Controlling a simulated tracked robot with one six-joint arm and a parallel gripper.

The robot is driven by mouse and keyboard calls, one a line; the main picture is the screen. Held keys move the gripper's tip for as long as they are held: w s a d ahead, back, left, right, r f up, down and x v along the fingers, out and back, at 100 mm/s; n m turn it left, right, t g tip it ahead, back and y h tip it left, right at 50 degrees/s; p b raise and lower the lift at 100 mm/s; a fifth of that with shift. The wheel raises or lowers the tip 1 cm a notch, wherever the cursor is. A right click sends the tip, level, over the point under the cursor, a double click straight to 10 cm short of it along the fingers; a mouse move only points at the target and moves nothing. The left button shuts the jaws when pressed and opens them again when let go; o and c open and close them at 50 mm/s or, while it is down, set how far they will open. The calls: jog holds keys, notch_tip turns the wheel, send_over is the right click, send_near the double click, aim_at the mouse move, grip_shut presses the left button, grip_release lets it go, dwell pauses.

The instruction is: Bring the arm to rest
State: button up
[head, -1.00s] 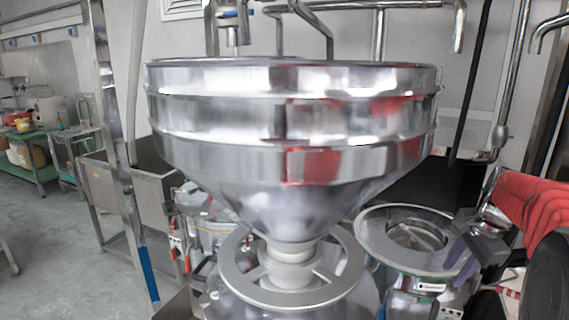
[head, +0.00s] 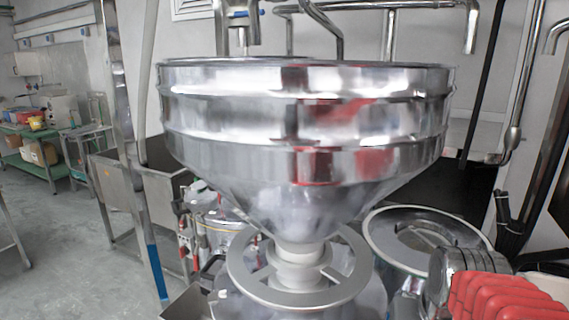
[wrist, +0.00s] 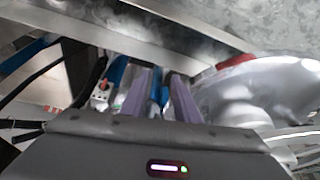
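My arm, in a red ribbed sleeve (head: 505,298), shows at the lower right of the head view, low beside the grinder. Its fingers are hidden there. In the wrist view my gripper (wrist: 158,98) has two purple fingers with a gap between them, so it is open. I see nothing held in it. The big steel hopper (head: 305,125) of the grinder fills the middle of the head view and stands to the left of my arm. A rounded metal body is at the right of the wrist view (wrist: 250,88).
A round steel drum (head: 425,235) stands behind, right of the hopper. A steel sink (head: 135,190) and a green shelf (head: 30,150) are at the left. Pipes run along the back wall. Grey floor (head: 65,240) is open at the left.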

jog(key=s+a+r+n+t, duration=0.1)
jog(key=s+a+n, duration=0.2)
jog(key=s+a, duration=0.2)
jog(key=shift+s+a+r+t+y, duration=0.3)
jog(key=shift+s+a+r+t, duration=0.1)
jog(key=shift+a, duration=0.85)
